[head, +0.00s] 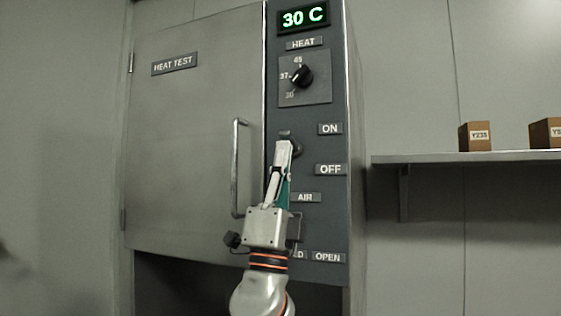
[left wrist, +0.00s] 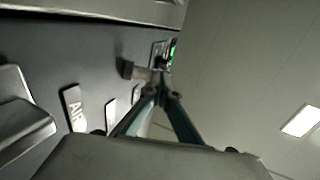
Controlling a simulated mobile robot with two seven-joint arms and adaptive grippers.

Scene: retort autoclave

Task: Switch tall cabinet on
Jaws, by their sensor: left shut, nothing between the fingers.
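The tall cabinet (head: 180,130) has a closed door labelled HEAT TEST and a dark control panel (head: 325,215). Its lit display (head: 303,18) reads 30 C in green. My left gripper (head: 284,146) is shut and empty, in front of the panel beside the ON label (head: 330,129) and above the OFF label (head: 331,169). A dark round part (head: 297,147) shows partly behind its fingertips; the rest is hidden. In the left wrist view, the fingertips are close to a protruding knob or switch (left wrist: 128,70); I cannot tell if they touch it. My right gripper is not in view.
The HEAT dial (head: 301,76) is above, with its AIR label (head: 306,197) and OPEN label (head: 328,257) lower on the panel. The vertical door handle (head: 236,168) is just left of my arm. A shelf (head: 440,158) with cardboard boxes (head: 476,136) is at right.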

